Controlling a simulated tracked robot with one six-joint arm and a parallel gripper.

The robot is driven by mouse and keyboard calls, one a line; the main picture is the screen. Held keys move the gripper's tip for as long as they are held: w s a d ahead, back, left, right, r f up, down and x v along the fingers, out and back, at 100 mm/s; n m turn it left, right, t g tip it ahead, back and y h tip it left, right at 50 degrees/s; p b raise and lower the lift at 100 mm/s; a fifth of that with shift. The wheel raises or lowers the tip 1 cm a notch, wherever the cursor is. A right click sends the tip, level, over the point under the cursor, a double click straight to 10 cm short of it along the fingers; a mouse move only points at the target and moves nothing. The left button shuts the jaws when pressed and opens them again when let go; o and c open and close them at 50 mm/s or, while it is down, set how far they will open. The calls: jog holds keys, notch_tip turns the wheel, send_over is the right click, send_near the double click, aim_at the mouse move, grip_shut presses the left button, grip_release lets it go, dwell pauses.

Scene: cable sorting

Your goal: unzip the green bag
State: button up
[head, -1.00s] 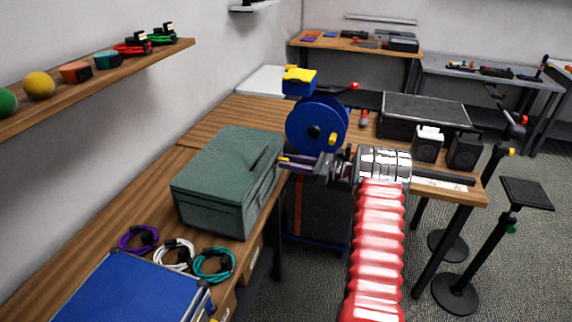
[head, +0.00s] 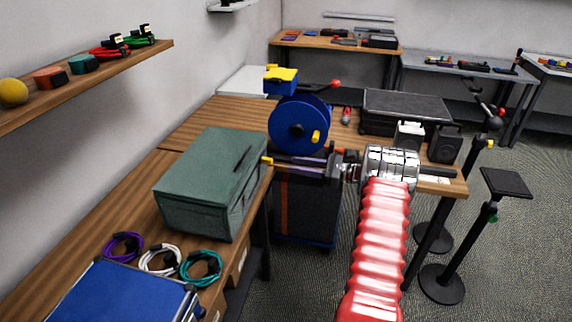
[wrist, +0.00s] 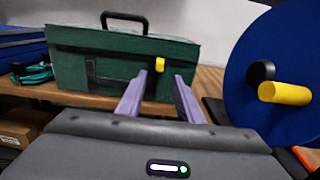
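The green bag (head: 205,190) is a boxy case on the wooden bench, and its lid looks shut. In the wrist view the bag (wrist: 75,70) fills the upper left, with a black handle on top. A yellow zipper pull (wrist: 160,64) hangs at the right part of its front, and the pull also shows in the head view (head: 267,160). My gripper (wrist: 161,75) is open, its two purple fingers apart and pointing at the bag, with the pull between and beyond the tips. Whether they touch the pull I cannot tell. In the head view my gripper (head: 273,161) is beside the bag's right side.
A blue reel (head: 299,124) with a yellow knob stands right of the bag, close to my gripper. Purple, white and teal cable coils (head: 160,260) lie in front of the bag near a blue case (head: 125,295). A wall shelf (head: 90,82) hangs at the left.

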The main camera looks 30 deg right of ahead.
jog(key=shift+v, duration=2.35)
jog(key=s+a+r+n+g+h, duration=0.1)
jog(key=s+a+r+n+g, duration=0.2)
jog(key=a, duration=0.6)
jog(key=s+a+r+n+g+h, duration=0.1)
jog(key=a+r+n+g, duration=0.2)
jog(key=a+r+n, duration=0.5)
jog(key=s+a+r+n+g+h, duration=0.1)
jog(key=s+a+r+g, duration=0.15)
jog(key=a, duration=0.85)
jog(key=s+a+r+n+h, duration=0.1)
jog(key=s+a+n+h, duration=0.2)
jog(key=s+n, duration=0.2)
jog(key=s+a+r+n+h, duration=0.1)
jog(key=s+a+n+h, duration=0.2)
jog(key=s, duration=0.7)
jog(key=s+a+n+h, duration=0.3)
jog(key=s+a+n, duration=0.2)
jog(key=s+n, duration=0.2)
jog(key=shift+s+r+t, duration=0.4)
jog(key=shift+s+t, duration=0.05)
jog(key=shift+s, duration=0.35)
